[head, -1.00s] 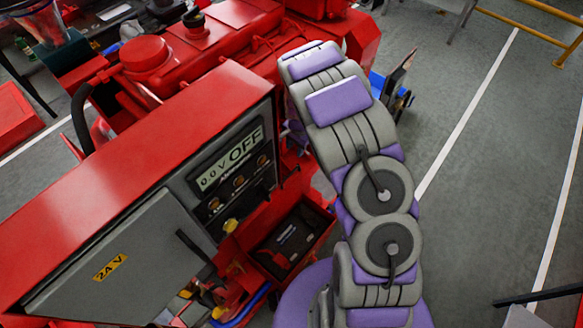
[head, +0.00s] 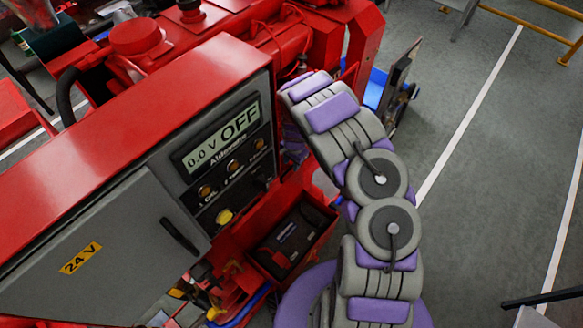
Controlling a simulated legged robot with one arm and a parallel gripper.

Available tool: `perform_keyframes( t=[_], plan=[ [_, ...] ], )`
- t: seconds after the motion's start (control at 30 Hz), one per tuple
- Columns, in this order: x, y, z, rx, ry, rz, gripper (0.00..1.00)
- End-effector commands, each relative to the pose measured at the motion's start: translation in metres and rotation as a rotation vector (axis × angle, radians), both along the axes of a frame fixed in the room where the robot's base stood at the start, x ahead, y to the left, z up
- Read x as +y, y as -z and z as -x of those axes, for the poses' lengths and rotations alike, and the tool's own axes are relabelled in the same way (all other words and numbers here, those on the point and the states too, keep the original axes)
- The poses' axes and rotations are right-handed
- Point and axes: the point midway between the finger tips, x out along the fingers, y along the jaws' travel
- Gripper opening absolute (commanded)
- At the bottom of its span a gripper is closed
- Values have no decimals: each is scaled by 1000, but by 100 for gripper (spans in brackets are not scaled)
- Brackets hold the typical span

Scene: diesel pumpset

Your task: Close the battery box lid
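A red open-topped box (head: 318,243), which looks like the battery box, sits low beside the control cabinet. A dark block (head: 285,238) with a small red part, which looks like a battery, shows inside it. A red panel (head: 255,214) stands behind the box on the cabinet side. It may be the raised lid, but I cannot tell for sure. My arm reaches up past the right of the box and bends over near the cabinet's right end. My gripper is hidden behind the arm, so its fingers and any contact do not show.
The red-topped cabinet carries a display reading OFF (head: 222,138) and a grey door (head: 120,255) marked 24 V, with a black handle. Red machinery (head: 330,45) and a blue cart (head: 378,90) stand beyond my arm. Grey floor (head: 480,180) is open to the right.

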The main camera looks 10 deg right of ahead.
Motion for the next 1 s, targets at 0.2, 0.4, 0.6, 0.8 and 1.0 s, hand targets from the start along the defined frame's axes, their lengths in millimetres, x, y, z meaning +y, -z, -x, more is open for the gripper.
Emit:
perform_keyframes(
  t=[0.2,0.4,0.6,0.8,1.0],
  plan=[
    [1,15,-2,-2,-1,0,38],
    [1,16,-2,-2,-1,0,38],
    [1,16,-2,-1,-1,0,31],
    [1,16,-2,-1,-1,0,12],
    [1,16,-2,-2,-1,0,0]
  ],
)
